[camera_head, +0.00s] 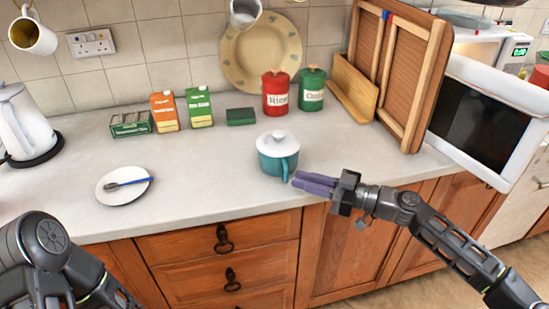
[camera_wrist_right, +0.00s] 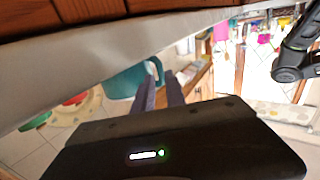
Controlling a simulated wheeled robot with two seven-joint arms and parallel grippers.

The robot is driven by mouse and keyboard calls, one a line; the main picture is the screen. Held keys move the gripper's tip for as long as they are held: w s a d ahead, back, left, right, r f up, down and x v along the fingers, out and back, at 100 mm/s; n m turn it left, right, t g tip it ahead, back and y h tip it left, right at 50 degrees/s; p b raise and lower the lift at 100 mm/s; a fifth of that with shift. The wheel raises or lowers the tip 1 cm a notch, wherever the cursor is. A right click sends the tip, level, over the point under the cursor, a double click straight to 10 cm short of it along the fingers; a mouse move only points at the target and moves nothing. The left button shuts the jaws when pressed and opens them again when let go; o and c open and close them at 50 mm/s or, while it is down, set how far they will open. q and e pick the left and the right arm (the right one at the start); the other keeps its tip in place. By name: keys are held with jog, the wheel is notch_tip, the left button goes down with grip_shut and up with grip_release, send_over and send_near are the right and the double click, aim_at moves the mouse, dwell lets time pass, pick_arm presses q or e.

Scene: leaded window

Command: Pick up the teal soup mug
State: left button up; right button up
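The teal soup mug (camera_head: 266,163) stands upright on the grey counter near its front edge, with a white lid (camera_head: 277,143) on top. Its handle faces the front, toward the right gripper. It also shows in the right wrist view (camera_wrist_right: 124,82), just left of the fingertips. My right gripper (camera_head: 297,180) comes in from the right at the counter's front edge, its purple fingers pointing left at the mug.
A white plate (camera_head: 109,193) with a blue-handled spoon lies left of the mug. Behind stand cartons (camera_head: 199,107), a green sponge (camera_head: 241,117), a red canister (camera_head: 276,96) and a green one (camera_head: 312,91). A microwave (camera_head: 487,115) stands open at right. Counter between plate and mug is clear.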

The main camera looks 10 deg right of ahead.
aim_at(280, 160)
jog(key=shift+p+x, duration=0.3)
jog(key=shift+x, duration=0.75)
jog(key=shift+w+a, duration=0.2)
jog(key=shift+a, duration=0.05)
jog(key=shift+w+a+r+p, duration=0.1)
jog(key=shift+w+a+p, duration=0.1)
jog(key=shift+a+p, duration=0.2)
jog(key=p+x, duration=0.1)
jog(key=x, duration=0.2)
jog(key=shift+w+a, duration=0.1)
jog(key=shift+a, duration=0.15)
jog(key=shift+w+a, duration=0.2)
jog(key=shift+a, duration=0.1)
jog(key=shift+c, duration=0.5)
